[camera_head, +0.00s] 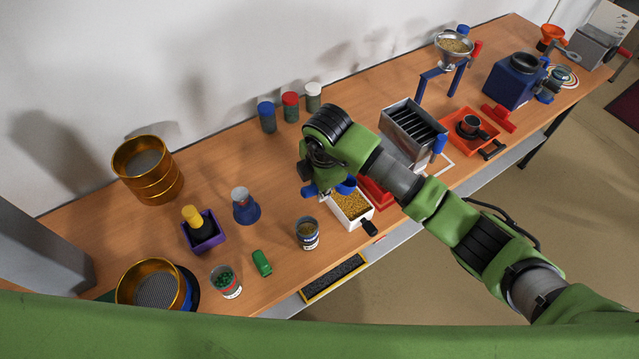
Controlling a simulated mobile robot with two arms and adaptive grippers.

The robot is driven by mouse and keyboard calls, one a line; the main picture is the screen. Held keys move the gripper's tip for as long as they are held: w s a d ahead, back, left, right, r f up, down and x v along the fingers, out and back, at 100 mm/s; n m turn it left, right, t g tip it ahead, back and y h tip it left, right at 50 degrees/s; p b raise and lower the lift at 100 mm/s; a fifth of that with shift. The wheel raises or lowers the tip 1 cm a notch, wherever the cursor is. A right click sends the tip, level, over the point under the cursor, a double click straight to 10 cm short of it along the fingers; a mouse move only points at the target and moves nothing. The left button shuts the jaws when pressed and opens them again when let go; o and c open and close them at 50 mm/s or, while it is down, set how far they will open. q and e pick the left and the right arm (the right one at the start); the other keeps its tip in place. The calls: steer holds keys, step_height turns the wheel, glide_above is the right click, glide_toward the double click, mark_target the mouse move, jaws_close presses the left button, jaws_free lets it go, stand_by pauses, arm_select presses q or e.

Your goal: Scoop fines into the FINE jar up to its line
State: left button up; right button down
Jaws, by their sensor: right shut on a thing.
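A white tray (338,216) of golden grains stands near the front edge of the table. My right gripper (329,190) is over the tray's back left corner, pointing down. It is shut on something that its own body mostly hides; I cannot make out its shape. An open clear jar (307,236) with a dark blue band and some tan contents stands left of the tray. Another open jar (227,284) with a red band and green contents stands further left. The labels are too small to read, so I cannot tell which is FINE. My left gripper is not in view.
Brass sieves (152,187), a purple box (216,243) with a yellow-handled brush, a blue flask-shaped object (245,212) and a green object (262,263) lie left. Lidded jars (267,121) stand at the wall.

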steer(key=shift+w+d+f+b, duration=0.1)
steer(key=shift+w+f+b, duration=0.2)
steer(key=shift+w+f, duration=0.1)
steer(key=shift+w+d+f+g+y+b, duration=0.35)
steer(key=shift+d+f+g+y+b, duration=0.15)
steer(key=shift+f+g+y+b, duration=0.4)
steer(key=shift+y, duration=0.3)
steer(key=shift+f+b, duration=1)
steer(key=shift+f, duration=0.35)
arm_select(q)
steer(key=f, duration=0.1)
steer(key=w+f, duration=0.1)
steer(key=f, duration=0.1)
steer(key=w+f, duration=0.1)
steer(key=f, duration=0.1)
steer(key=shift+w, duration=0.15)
arm_select(e)
steer(key=shift+w+d+f, duration=0.1)
steer(key=shift+w+f, duration=0.05)
steer(key=shift+f, duration=0.4)
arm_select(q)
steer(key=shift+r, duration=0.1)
